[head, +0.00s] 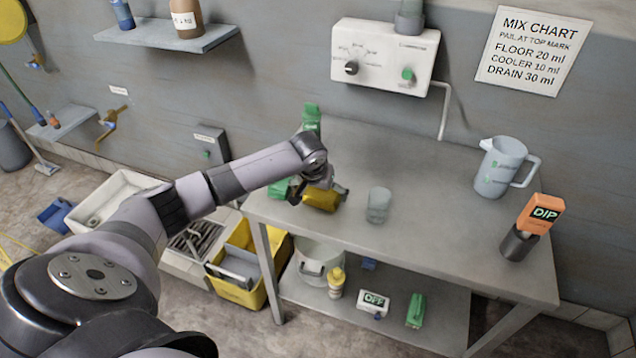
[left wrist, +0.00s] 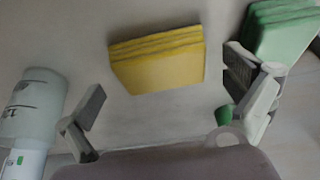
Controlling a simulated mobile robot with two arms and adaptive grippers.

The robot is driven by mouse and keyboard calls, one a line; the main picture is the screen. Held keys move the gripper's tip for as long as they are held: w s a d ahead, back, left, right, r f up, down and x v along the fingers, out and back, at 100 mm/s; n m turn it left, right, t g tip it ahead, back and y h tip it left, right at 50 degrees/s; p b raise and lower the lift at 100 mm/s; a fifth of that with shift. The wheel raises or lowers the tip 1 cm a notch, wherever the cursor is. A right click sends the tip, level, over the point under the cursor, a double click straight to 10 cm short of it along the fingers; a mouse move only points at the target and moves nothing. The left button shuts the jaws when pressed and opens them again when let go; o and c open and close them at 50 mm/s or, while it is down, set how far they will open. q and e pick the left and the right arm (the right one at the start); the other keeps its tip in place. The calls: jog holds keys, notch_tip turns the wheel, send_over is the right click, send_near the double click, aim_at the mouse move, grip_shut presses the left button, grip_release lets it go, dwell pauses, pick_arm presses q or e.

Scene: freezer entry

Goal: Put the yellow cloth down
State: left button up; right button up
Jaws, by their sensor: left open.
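The folded yellow cloth (head: 322,200) lies on the metal table near its front left edge, partly hidden by my gripper. In the left wrist view the whole yellow cloth (left wrist: 157,62) shows as a flat layered stack on the grey tabletop. My left gripper (head: 318,190) is over the cloth in the head view. In the left wrist view the left gripper (left wrist: 168,100) has its fingers wide apart, with the cloth beyond the gap and touching neither finger. My right gripper is not in view.
Folded green cloths (left wrist: 282,30) lie just right of the fingers in the left wrist view. A clear beaker (head: 378,206) stands close by on the table (head: 420,175). A jug (head: 500,168) and an orange DIP tester (head: 540,214) are further right. The table's middle is clear.

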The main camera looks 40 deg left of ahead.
pick_arm(q)
jog(key=b+v, duration=0.1)
jog(key=v, duration=0.9)
jog(key=shift+s+r, duration=0.2)
jog(key=shift+r, duration=0.1)
